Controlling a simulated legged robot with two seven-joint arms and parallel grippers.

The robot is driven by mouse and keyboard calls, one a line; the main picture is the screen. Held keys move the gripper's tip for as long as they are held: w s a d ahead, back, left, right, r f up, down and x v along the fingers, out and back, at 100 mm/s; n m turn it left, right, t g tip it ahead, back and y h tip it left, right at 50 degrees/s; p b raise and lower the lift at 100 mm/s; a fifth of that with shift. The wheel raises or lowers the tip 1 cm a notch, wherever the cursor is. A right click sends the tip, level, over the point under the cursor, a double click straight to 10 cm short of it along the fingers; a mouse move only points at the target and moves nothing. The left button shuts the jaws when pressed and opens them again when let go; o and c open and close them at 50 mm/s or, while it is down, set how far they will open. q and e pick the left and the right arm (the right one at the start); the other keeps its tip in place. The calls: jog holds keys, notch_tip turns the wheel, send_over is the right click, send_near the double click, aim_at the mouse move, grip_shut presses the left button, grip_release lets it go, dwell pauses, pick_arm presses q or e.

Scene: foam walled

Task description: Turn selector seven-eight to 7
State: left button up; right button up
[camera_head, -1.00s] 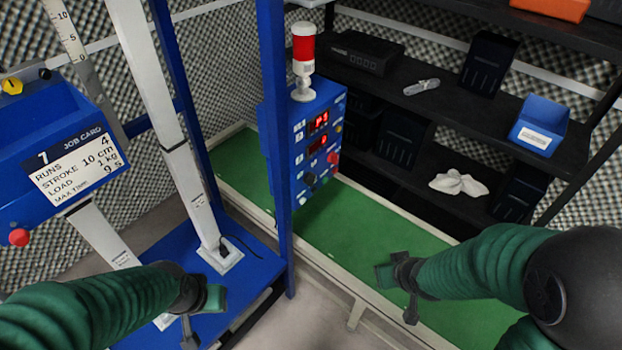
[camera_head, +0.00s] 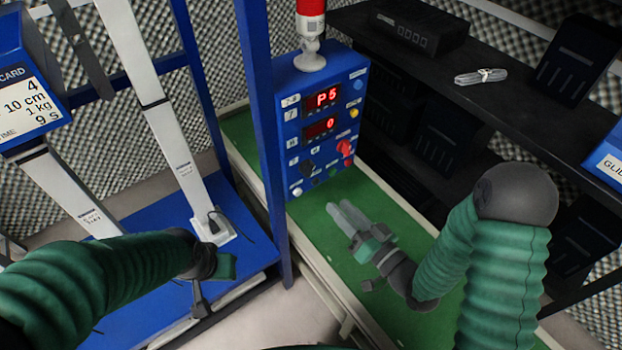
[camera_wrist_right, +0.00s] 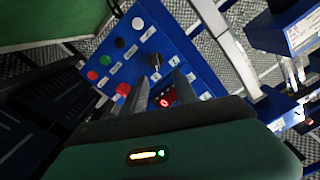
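The blue control panel (camera_head: 318,124) bears red displays reading P5 and 0. A black selector knob (camera_head: 308,167) sits at its lower left, below the displays; which printed label belongs to it is too small to tell. In the right wrist view the black knob (camera_wrist_right: 155,61) shows just beyond and between my fingertips. My right gripper (camera_head: 345,214) is open, below and in front of the panel, its grey fingers pointing towards it and apart from the knob. My left gripper (camera_head: 222,266) is over the blue base at the left; its opening is not clear.
A red knob (camera_head: 345,148) and several coloured buttons are close to the black knob. A blue post (camera_head: 262,130) stands left of the panel. Dark shelves (camera_head: 490,95) stand at the right. The green surface (camera_head: 335,255) under the panel is otherwise clear.

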aim_at(311, 173)
jog(key=b+x, duration=0.6)
jog(key=x, duration=0.1)
jog(key=b+x, duration=0.3)
jog(key=x, duration=0.1)
jog(key=shift+w+d+f+b, duration=0.15)
jog(key=shift+w+f+b, duration=0.15)
jog(key=shift+f+b, duration=0.1)
jog(key=shift+w+r, duration=0.1)
jog(key=shift+w, duration=0.2)
jog(key=shift+w+d, duration=0.1)
jog(key=shift+w, duration=0.2)
jog(key=shift+a, duration=0.25)
jog(key=c, duration=0.5)
jog(key=shift+c, duration=1.1)
grip_shut()
